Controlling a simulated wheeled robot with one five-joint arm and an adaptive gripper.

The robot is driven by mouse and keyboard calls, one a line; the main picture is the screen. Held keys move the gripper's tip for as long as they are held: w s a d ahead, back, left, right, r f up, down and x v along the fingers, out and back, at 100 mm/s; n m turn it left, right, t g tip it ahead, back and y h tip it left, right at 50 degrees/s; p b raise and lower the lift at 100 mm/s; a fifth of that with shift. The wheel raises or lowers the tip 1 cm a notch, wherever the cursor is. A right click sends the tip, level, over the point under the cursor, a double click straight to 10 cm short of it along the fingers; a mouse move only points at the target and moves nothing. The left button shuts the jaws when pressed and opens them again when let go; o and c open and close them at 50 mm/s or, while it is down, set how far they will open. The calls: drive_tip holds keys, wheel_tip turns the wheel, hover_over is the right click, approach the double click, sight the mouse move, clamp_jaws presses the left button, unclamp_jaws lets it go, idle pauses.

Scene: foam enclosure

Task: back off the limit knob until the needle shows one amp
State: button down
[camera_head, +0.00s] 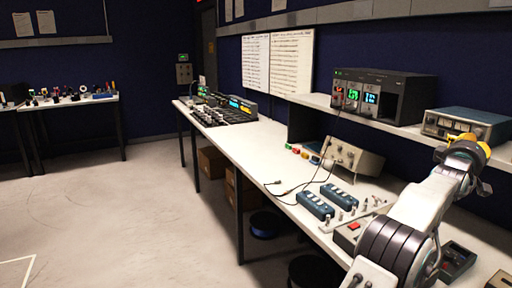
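My arm rises at the lower right, and its end, my gripper (468,150), is small and dark with yellow on it. It is in front of and just below a blue-topped instrument (466,124) on the shelf. The fingers are too small to tell whether they are open or touch anything. That instrument has a pale front with what looks like a meter window; my arm's end covers part of its right side. A beige box (352,157) with a dial-like front stands on the bench. The limit knob and a needle reading cannot be made out on either.
A black rack unit (383,96) with green and blue displays stands on the shelf (380,118). Blue terminal boxes (315,205), loose leads and a red-buttoned box (352,232) lie on the bench (262,155). Open floor (120,210) lies to the left.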

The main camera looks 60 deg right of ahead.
sight(484, 141)
drive_tip(key=p+x, duration=0.3)
drive_tip(key=p, duration=0.2)
drive_tip(key=s+p+x, duration=0.1)
drive_tip(key=p+x, duration=0.1)
drive_tip(key=p, duration=0.3)
drive_tip(key=shift+s+d+f+p, duration=0.1)
drive_tip(key=shift+s+d+p, duration=0.05)
drive_tip(key=shift+d+p, duration=0.15)
drive_tip(key=shift+s+d+f+p, duration=0.15)
drive_tip(key=shift+d+p, duration=0.1)
drive_tip(key=shift+p, duration=0.35)
drive_tip(key=shift+d+p, duration=0.15)
drive_tip(key=shift+p, duration=0.2)
drive_tip(key=shift+w+d+f+b, duration=0.1)
drive_tip(key=shift+w+f+b, duration=0.15)
drive_tip(key=shift+w+b, duration=0.25)
idle(0.8)
drive_tip(key=shift+s+f+b, duration=0.25)
drive_tip(key=shift+s+b, duration=0.05)
drive_tip(key=shift+b, duration=0.15)
drive_tip(key=shift+s, duration=0.2)
